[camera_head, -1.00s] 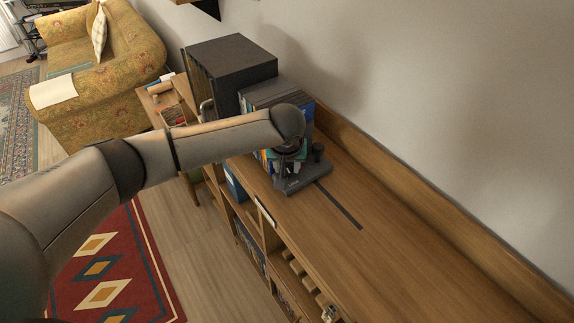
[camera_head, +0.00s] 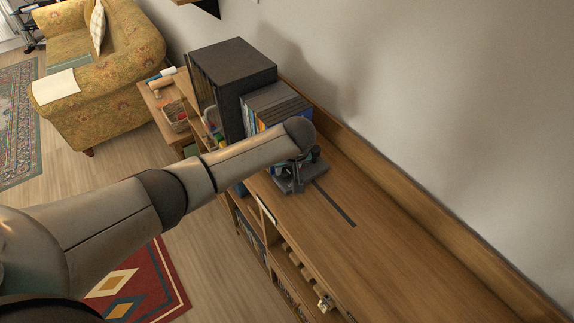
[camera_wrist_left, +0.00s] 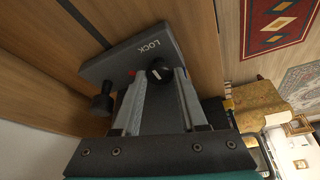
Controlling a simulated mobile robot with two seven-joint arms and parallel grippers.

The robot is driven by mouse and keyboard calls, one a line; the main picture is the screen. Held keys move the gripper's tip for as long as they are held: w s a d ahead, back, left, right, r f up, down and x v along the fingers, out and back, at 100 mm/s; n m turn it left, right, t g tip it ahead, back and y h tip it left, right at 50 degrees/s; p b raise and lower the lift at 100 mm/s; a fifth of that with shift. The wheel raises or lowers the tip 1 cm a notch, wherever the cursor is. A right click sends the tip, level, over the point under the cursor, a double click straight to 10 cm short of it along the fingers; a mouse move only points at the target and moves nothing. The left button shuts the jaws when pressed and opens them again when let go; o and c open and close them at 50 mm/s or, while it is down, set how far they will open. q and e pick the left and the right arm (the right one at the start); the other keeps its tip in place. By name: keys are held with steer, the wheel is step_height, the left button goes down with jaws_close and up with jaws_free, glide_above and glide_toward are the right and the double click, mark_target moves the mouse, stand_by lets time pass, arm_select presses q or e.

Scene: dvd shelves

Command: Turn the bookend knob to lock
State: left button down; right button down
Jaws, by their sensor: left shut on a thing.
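The dark grey bookend (camera_head: 290,187) stands on the wooden shelf top, at the end of the row of cases. In the left wrist view the bookend's plate (camera_wrist_left: 118,66) carries the word LOCK and a small red mark. Its round black knob (camera_wrist_left: 160,72) sits between the fingertips of my left gripper (camera_wrist_left: 160,78), which is shut on it. A second dark post with a rounded cap (camera_wrist_left: 101,104) stands on the plate beside the fingers. In the head view my left wrist hides most of the gripper and the knob. My right gripper is not in view.
A row of DVD cases (camera_head: 277,104) and a large dark box (camera_head: 235,72) stand behind the bookend. A dark groove strip (camera_head: 335,204) runs along the shelf top (camera_head: 400,250), which is clear at right. A raised wooden back edge (camera_head: 420,203) borders the wall.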

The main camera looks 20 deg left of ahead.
arm_select(q)
steer(key=shift+w+r, duration=0.1)
steer(key=shift+w, duration=0.05)
steer(key=shift+c, duration=2.2)
jaws_free()
steer(key=shift+s+d+r, duration=0.1)
steer(key=shift+s+r, duration=0.2)
steer(key=shift+r, duration=0.2)
steer(key=p+v, duration=0.1)
steer(key=v, duration=1.3)
steer(key=shift+s, duration=0.1)
